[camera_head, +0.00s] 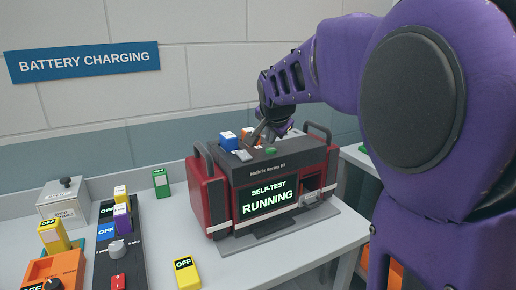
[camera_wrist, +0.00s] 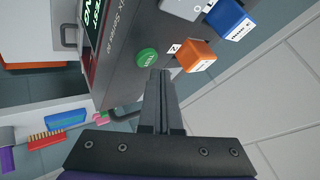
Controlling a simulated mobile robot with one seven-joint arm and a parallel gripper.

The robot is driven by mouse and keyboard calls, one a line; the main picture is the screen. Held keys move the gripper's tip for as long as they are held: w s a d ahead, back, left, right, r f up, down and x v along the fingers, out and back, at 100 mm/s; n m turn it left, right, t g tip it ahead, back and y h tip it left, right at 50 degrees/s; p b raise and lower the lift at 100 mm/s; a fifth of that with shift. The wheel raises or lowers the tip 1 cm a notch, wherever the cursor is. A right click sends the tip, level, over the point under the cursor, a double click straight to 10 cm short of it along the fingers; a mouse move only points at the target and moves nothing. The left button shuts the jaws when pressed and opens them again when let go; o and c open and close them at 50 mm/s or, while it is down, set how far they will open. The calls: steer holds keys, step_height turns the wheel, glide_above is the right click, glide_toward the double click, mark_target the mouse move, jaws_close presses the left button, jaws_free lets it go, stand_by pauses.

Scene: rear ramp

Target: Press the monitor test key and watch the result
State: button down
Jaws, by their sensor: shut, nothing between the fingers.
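The monitor (camera_head: 225,165) is a red and dark grey unit with side handles, standing on the bench. Its screen (camera_head: 268,200) reads "SELF-TEST RUNNING" in light green letters. A round green key (camera_head: 270,151) is on its top, near the front edge; it also shows in the wrist view (camera_wrist: 147,58). My gripper (camera_head: 260,138) is over the top of the monitor, pointing down beside the green key. In the wrist view my shut, empty fingers (camera_wrist: 158,73) end close to the green key. I cannot tell whether they touch it.
A blue plug (camera_head: 228,141) and an orange plug (camera_wrist: 195,54) stand on the monitor's top near my gripper. To the left are a dark strip with switches (camera_head: 128,262), a grey box (camera_head: 62,212) and yellow "OFF" blocks (camera_head: 187,273). The bench in front is mostly clear.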

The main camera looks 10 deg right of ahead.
mark_target(270, 151)
steer(key=shift+r+p, duration=1.7)
steer(key=shift+r, duration=0.85)
steer(key=shift+a+f, duration=0.1)
